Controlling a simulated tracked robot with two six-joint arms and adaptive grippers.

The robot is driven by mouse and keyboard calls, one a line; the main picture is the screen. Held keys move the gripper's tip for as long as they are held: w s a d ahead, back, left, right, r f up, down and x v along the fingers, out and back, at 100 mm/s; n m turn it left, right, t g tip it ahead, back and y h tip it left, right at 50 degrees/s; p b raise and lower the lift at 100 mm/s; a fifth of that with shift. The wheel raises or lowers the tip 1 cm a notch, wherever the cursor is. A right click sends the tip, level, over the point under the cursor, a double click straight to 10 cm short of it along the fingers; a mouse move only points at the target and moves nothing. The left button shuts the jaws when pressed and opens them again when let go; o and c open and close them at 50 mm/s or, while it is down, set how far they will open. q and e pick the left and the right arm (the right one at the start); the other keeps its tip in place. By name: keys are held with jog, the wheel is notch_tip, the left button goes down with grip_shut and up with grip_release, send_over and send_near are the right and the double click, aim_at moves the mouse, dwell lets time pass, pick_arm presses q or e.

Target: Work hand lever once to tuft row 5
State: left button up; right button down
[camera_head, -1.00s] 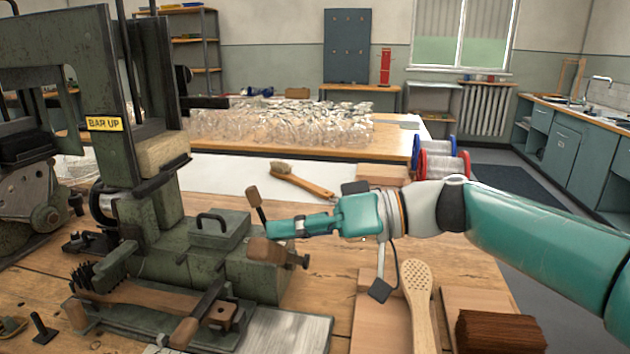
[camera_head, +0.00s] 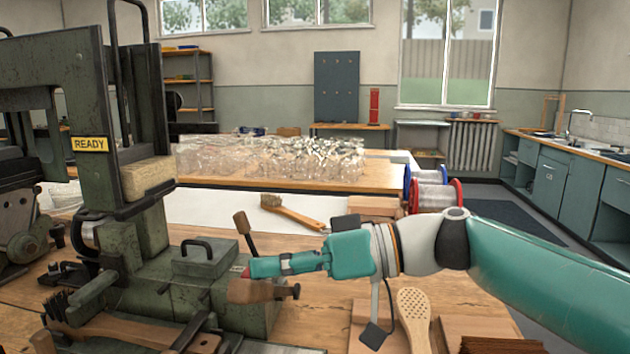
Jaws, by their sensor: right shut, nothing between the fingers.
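The green tufting machine (camera_head: 150,255) stands on the bench at left, with a yellow sign (camera_head: 89,144) reading READY. The hand lever (camera_head: 242,224), a short bar with a wooden grip, stands tilted to the left behind my right gripper. My right gripper (camera_head: 247,270) is shut and empty, pointing left just above a wooden block (camera_head: 252,291) on the machine's front. Whether its tips touch the lever or the block I cannot tell. A wooden brush with dark bristles (camera_head: 90,292) lies at the machine's lower left. My left gripper is not in view.
A wooden brush (camera_head: 290,212) lies behind the machine. Red and blue wire spools (camera_head: 432,190) stand at the bench's far right. A perforated wooden brush back (camera_head: 413,318) and brown bristles (camera_head: 500,346) lie at front right. Bagged goods (camera_head: 275,157) fill the rear table.

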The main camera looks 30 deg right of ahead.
jog(key=s+d+r+p, duration=0.2)
jog(key=d+r, duration=0.3)
jog(key=d, duration=0.4)
jog(key=shift+s+d+p, duration=0.35)
jog(key=shift+s, duration=0.5)
